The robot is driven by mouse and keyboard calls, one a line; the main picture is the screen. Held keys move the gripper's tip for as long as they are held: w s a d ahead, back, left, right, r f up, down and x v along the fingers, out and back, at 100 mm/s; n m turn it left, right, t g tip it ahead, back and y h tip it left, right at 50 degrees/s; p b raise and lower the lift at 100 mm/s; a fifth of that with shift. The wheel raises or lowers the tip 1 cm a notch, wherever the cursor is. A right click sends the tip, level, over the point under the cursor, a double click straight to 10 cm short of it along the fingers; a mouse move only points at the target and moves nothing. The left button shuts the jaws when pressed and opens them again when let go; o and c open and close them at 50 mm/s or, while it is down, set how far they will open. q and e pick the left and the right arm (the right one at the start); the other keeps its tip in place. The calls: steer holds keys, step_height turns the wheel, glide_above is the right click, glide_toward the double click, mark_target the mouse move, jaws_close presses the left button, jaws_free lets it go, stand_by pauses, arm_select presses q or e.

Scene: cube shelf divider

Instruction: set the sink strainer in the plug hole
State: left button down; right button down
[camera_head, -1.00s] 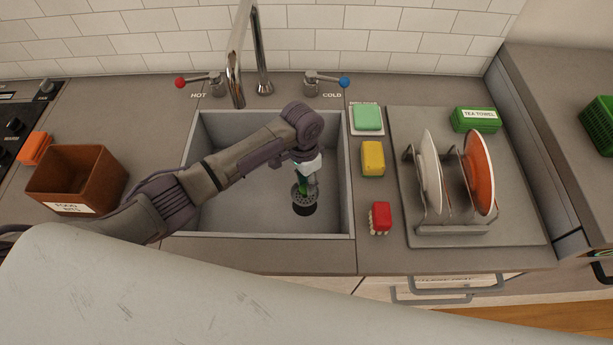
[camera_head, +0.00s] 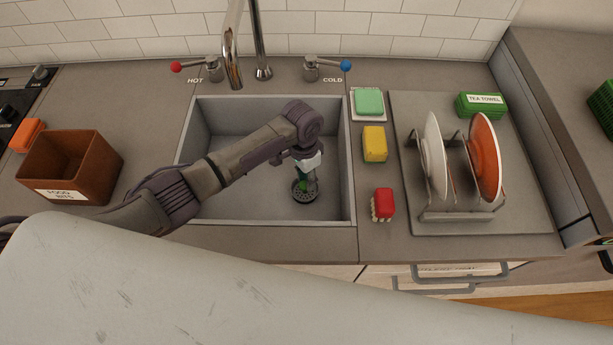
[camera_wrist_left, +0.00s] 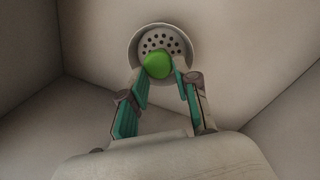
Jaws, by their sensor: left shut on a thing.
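The sink strainer (camera_head: 304,196) is a grey perforated disc with a green knob. It is low in the sink basin, at the plug hole. In the left wrist view the perforated disc (camera_wrist_left: 153,42) lies within a pale round rim, with the green knob (camera_wrist_left: 158,65) toward me. My left gripper (camera_head: 306,178) reaches down into the basin and is shut on the knob, its two fingers on either side of it. The plug hole is mostly hidden under the disc; I cannot tell whether the disc is fully seated. My right gripper is not in view.
The sink walls (camera_head: 347,165) surround my left gripper. The tap (camera_head: 233,50) rises behind the basin. A brown food-bits box (camera_head: 95,165) stands left; a yellow sponge (camera_head: 374,144), red brush (camera_head: 383,203) and dish rack (camera_head: 455,215) stand right.

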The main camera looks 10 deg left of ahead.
arm_select(q)
steer(key=shift+f, duration=0.4)
steer(key=c, duration=0.8)
jaws_free()
steer(key=shift+o, duration=0.2)
step_height(320, 180, up, 12)
steer(key=w, duration=0.1)
steer(key=shift+a, duration=0.4)
steer(key=shift+f, duration=0.1)
